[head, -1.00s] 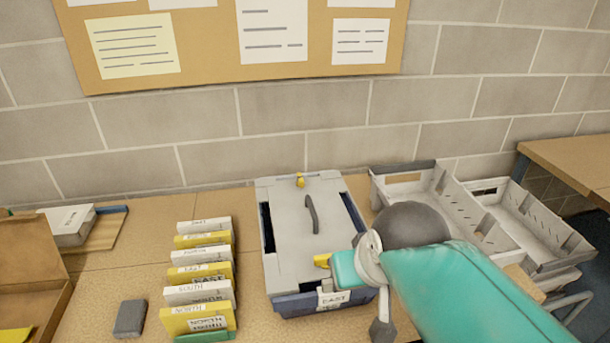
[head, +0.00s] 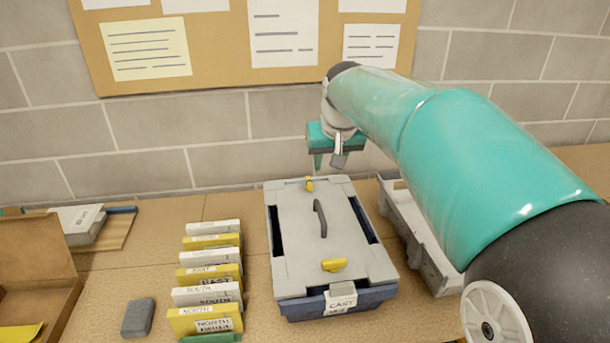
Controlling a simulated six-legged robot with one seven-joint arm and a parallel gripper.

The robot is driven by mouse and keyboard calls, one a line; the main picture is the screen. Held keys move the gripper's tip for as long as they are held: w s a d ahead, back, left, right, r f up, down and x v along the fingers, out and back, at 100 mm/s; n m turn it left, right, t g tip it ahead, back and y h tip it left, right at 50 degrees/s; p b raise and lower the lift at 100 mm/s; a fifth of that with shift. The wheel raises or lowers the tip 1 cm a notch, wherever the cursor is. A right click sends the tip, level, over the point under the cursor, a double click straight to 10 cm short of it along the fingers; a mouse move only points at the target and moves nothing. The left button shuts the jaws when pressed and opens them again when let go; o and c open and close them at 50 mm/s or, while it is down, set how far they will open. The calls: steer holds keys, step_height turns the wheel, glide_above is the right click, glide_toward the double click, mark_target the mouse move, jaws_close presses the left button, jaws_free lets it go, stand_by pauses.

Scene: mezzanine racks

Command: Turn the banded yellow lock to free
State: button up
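A grey-lidded case (head: 288,248) with a dark blue lower body stands on the table, its lid down. A yellow lock (head: 335,265) lies crosswise near the lid's front edge. A second, smaller yellow lock (head: 309,184) sits at the lid's back edge and points roughly front to back. A band is too small to make out for certain on either. My gripper (head: 329,160) hangs above and just behind the back lock, apart from it, with nothing seen in it. Its fingers are partly hidden, so their opening is unclear.
A dark handle (head: 320,218) rises from the lid's middle. A row of yellow and white labelled boxes (head: 208,295) stands left of the case. A grey block (head: 138,318) lies further left. A grey crate (head: 430,262) is at right, partly behind my arm. A block wall is behind.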

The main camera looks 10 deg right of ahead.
steer(key=w+f, duration=0.3)
steer(key=w, duration=0.6)
glide_toward(309, 181)
steer(key=x, duration=0.8)
steer(key=shift+w+f, duration=0.15)
steer(key=shift+f, duration=0.15)
jaws_close()
